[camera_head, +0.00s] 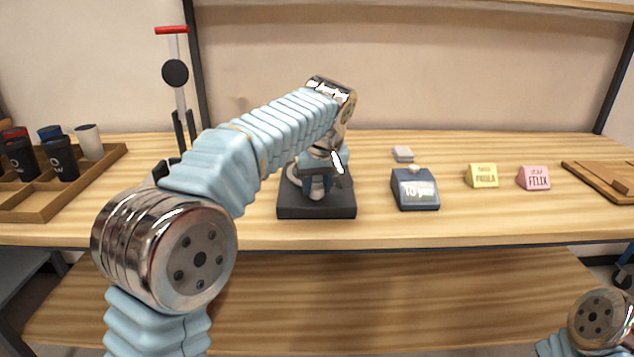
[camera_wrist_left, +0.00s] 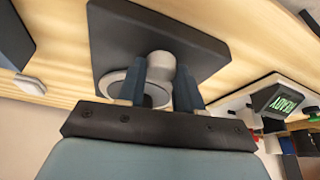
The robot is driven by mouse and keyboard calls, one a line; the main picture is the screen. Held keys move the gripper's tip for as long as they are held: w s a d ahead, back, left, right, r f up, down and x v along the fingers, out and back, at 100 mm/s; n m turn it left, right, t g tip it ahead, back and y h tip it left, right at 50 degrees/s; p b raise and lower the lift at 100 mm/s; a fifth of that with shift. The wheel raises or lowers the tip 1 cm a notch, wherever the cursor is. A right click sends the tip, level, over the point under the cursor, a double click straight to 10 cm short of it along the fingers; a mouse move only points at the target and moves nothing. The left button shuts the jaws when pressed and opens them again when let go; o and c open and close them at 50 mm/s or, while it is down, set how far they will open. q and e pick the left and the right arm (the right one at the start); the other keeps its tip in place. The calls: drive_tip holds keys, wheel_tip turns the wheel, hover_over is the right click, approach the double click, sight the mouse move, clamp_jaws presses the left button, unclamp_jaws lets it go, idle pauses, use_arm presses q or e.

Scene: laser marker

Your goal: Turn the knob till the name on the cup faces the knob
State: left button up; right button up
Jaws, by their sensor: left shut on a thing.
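My left gripper (camera_head: 318,187) reaches down over a dark square base (camera_head: 317,211) on the bench, and my arm and wrist cover most of what stands on it. In the left wrist view my left gripper (camera_wrist_left: 160,92) has its two blue fingers around a pale grey rounded knob (camera_wrist_left: 160,63), shut on it. The knob is at the dark base (camera_wrist_left: 113,40), and a pale ring shows behind the fingers. I cannot make out a cup on this base or a name on one. My right gripper is not in view; only part of my right arm shows at the lower right.
A tray (camera_head: 108,172) with several cups stands at the left, near a red-handled lever (camera_head: 172,30). Right of the base are a small display box (camera_head: 414,190), yellow PAULA block (camera_head: 482,176), pink FELIX block (camera_head: 534,178) and wooden board (camera_head: 598,182). A READY screen (camera_wrist_left: 284,101) shows in the wrist view.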

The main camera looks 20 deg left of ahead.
use_arm(q)
drive_tip(key=o, duration=1)
drive_tip(key=v, duration=1.4)
drive_tip(key=shift+w, duration=0.1)
